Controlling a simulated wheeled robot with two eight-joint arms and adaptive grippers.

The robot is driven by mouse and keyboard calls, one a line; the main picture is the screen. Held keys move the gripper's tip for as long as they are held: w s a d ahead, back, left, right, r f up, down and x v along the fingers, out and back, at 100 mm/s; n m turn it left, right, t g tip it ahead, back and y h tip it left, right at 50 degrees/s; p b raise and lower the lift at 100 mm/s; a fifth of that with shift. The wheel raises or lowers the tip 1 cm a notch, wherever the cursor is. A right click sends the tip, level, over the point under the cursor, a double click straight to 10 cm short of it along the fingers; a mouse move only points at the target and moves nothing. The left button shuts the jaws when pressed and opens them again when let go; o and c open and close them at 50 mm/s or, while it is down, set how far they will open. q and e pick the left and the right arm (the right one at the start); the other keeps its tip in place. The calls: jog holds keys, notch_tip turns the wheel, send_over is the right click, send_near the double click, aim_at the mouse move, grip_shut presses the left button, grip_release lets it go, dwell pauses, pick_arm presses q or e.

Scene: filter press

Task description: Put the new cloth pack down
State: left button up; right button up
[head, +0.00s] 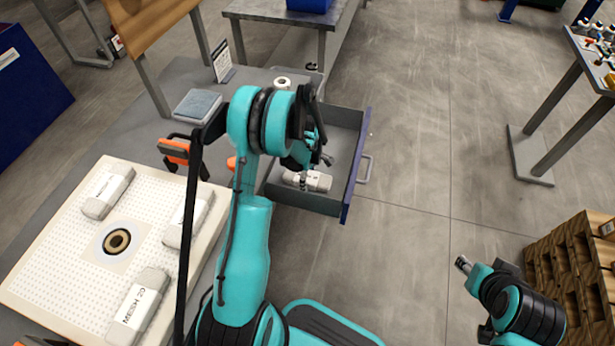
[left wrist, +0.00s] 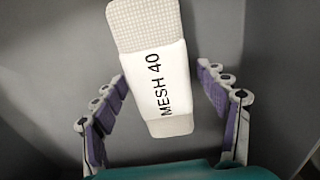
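A white cloth pack marked "MESH 40" (left wrist: 155,90) fills the middle of the left wrist view. In the head view this pack (head: 316,182) lies in the open drawer (head: 346,208), partly hidden by my left arm. My left gripper (left wrist: 164,82) has its fingers spread on both sides of the pack. A gap shows at the right finger; the left fingertip is close to the pack's edge, and I cannot tell whether it touches. My right gripper (head: 464,264) is at the lower right of the head view, small and away from the drawer.
A perforated white plate (head: 60,235) at left carries several-sided white packs, one marked "MESH 20" (head: 136,305), around a central ring (head: 117,241). A grey pad (head: 198,104) and a roll (head: 283,83) are on the bench. A wooden crate (head: 580,265) stands at right. Open floor lies between.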

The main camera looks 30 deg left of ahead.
pick_arm(q)
notch_tip(320, 180, up, 12)
jog(key=p, duration=0.5)
jog(key=s+d+r+m+t, duration=0.2)
jog(key=s+d+r+m, duration=0.15)
jog(key=r, duration=0.35)
jog(key=s+d+r+m+t, duration=0.1)
jog(key=s+d+r+m, duration=0.3)
jog(key=r, duration=0.3)
jog(key=s+d+r+m+t, duration=0.4)
jog(key=s+d+m, duration=0.3)
jog(key=s+m, duration=0.4)
jog(key=shift+d+r+m, duration=0.15)
jog(key=shift+r+m, duration=0.25)
jog(key=shift+m, duration=0.65)
